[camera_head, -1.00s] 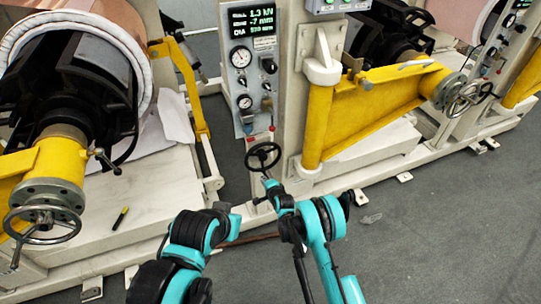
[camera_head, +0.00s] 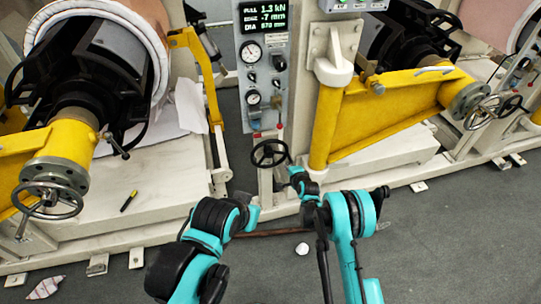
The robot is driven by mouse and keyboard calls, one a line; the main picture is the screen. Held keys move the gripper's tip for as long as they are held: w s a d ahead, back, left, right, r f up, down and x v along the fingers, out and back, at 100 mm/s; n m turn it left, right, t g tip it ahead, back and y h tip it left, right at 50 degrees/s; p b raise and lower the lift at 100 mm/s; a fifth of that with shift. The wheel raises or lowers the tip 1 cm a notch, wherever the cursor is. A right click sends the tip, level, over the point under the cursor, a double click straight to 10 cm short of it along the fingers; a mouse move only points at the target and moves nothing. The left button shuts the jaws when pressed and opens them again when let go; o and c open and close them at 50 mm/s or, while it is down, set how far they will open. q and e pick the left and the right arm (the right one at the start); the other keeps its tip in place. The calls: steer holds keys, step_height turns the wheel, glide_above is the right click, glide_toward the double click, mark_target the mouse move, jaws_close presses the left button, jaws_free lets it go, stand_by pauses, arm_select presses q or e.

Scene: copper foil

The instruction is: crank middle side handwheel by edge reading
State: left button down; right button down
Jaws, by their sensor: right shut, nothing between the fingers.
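The middle side handwheel (camera_head: 270,153) is a small dark spoked wheel low on the front of the grey control panel (camera_head: 263,75). The panel's display (camera_head: 264,16) shows pull 1.3 kN, edge -7 mm and a third line, DIA, near 870 mm. My right gripper (camera_head: 294,172) is small in the view, just right of and below the wheel's rim. It is shut and empty, and looks apart from the wheel. My left arm ends in a teal link left of the right arm; its gripper does not show.
A larger handwheel (camera_head: 47,200) is at the left on a yellow arm, another (camera_head: 482,112) at the right. A yellow post (camera_head: 326,125) stands right of the panel. A marker (camera_head: 129,201) lies on the left base. A white round thing (camera_head: 302,249) lies on the floor.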

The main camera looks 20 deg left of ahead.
steer(key=shift+w+d+r, duration=0.4)
steer(key=shift+d+r, duration=0.1)
steer(key=shift+d, duration=0.15)
steer(key=s+d+f, duration=0.1)
steer(key=s+d, duration=0.3)
steer(key=s, duration=0.3)
steer(key=shift+s+d+f+b, duration=0.15)
steer(key=shift+s+d+b, duration=0.1)
steer(key=shift+s+b, duration=0.1)
